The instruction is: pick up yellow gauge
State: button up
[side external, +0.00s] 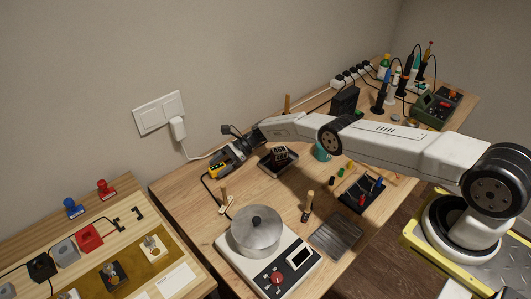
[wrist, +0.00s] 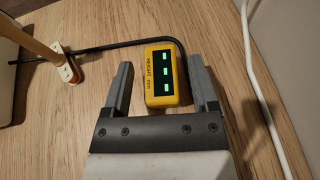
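The yellow gauge (wrist: 161,76) is a small yellow box with a dark face and green lit marks, lying on the wooden table. In the wrist view it sits between the two fingers of my gripper (wrist: 162,84), toward their tips. The gripper is open, with a visible gap on the gauge's left side and a smaller gap on its right. In the side view the gauge (side external: 214,171) shows as a yellow patch by my gripper (side external: 217,172) near the wall. Whether the fingers have reached the gauge's height is hard to tell.
A white cable (wrist: 258,80) runs along the wall at right. A pot (side external: 256,232) on a hotplate (side external: 277,270) stands in front. A dark tray (side external: 278,162) lies right of my gripper.

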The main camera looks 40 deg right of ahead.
aim_at(220, 166)
grip_shut()
jog(key=shift+r, duration=0.25)
jog(key=shift+r, duration=1.45)
jog(key=s+d+r, duration=0.2)
jog(key=s+r, duration=0.7)
jog(key=s, duration=0.4)
jog(key=shift+s+r, duration=0.3)
jog(key=shift+s, duration=0.1)
